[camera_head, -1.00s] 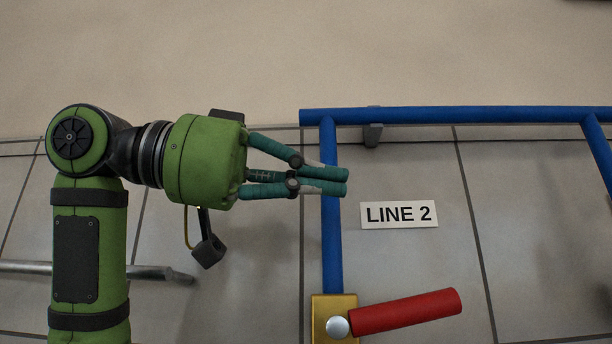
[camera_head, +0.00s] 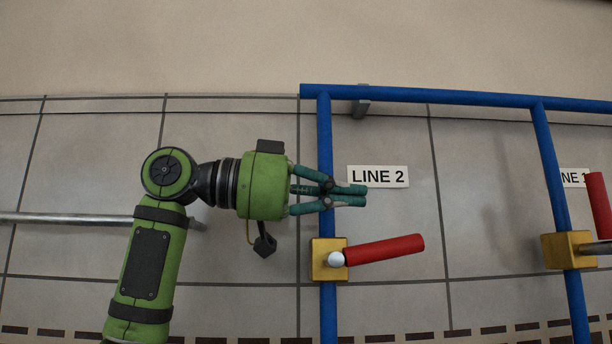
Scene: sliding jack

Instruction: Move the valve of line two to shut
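The line two valve has a yellow body (camera_head: 322,266) on a vertical blue pipe (camera_head: 326,300). Its red handle (camera_head: 385,250) points right and slightly up from the pale pivot knob, crosswise to the pipe. The white "LINE 2" label (camera_head: 378,177) is on the wall right of the pipe. My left gripper (camera_head: 366,194) points right, above the valve and handle. Its teal fingers cross in front of the pipe, their tips close together with nothing seen between them. It appears apart from the handle. My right gripper is not in view.
A second valve with a yellow body (camera_head: 567,251) and red handle (camera_head: 598,205) sits at the right, beside a partly hidden label (camera_head: 575,178). A blue pipe (camera_head: 440,96) runs across the top. A grey metal bar (camera_head: 90,218) shows at left.

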